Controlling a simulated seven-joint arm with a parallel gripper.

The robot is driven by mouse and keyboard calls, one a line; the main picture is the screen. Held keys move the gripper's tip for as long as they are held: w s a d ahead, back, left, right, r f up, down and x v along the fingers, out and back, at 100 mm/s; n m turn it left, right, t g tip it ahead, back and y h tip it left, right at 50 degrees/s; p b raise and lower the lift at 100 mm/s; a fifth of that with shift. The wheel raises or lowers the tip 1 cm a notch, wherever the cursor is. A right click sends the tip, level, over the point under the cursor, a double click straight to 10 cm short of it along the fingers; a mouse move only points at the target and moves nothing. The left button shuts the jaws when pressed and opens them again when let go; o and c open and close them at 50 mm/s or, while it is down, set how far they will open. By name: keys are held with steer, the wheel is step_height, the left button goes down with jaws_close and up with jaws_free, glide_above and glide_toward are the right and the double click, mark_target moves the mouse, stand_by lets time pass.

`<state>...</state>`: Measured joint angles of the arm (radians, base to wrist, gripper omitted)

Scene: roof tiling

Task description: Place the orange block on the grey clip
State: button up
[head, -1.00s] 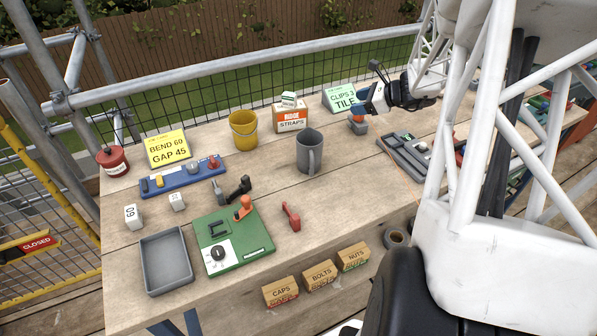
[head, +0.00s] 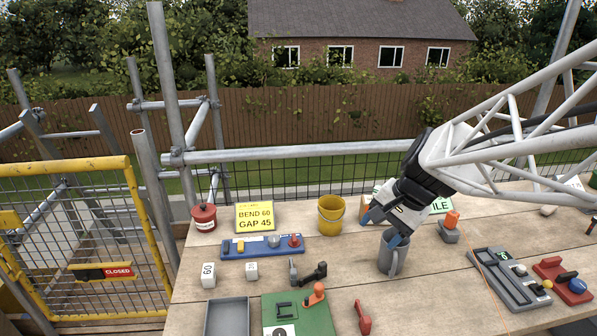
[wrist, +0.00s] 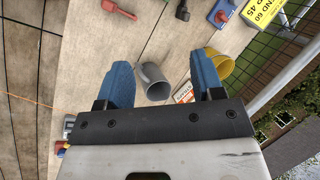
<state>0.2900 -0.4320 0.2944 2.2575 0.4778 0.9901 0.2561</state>
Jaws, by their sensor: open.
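An orange block (head: 452,219) sits on top of a small grey piece (head: 449,236), possibly the grey clip, on the bench right of the grey mug. Another orange part (head: 317,293) stands on the green board at the front; I cannot tell if it is a block or a handle. My gripper (head: 385,228) is open and empty, its blue fingers pointing down above or just behind the mug, left of the orange block. In the wrist view my gripper (wrist: 165,82) has its fingers wide apart with nothing held. The orange block on the grey piece is not visible there.
The grey mug (head: 391,257) stands close below the fingers; it also shows between them in the wrist view (wrist: 152,80). A yellow bucket (head: 331,216) is to its left. A dark grey tray (head: 496,281) lies at right, a blue rack (head: 240,250) at left.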

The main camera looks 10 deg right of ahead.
steer(key=s+a+r+n+h, duration=0.1)
steer(key=s+a+n+h, duration=0.3)
steer(key=s+n, duration=0.5)
steer(key=shift+s+a+r, duration=0.2)
steer(key=shift+s+a, duration=0.55)
steer(key=shift+s, duration=1.7)
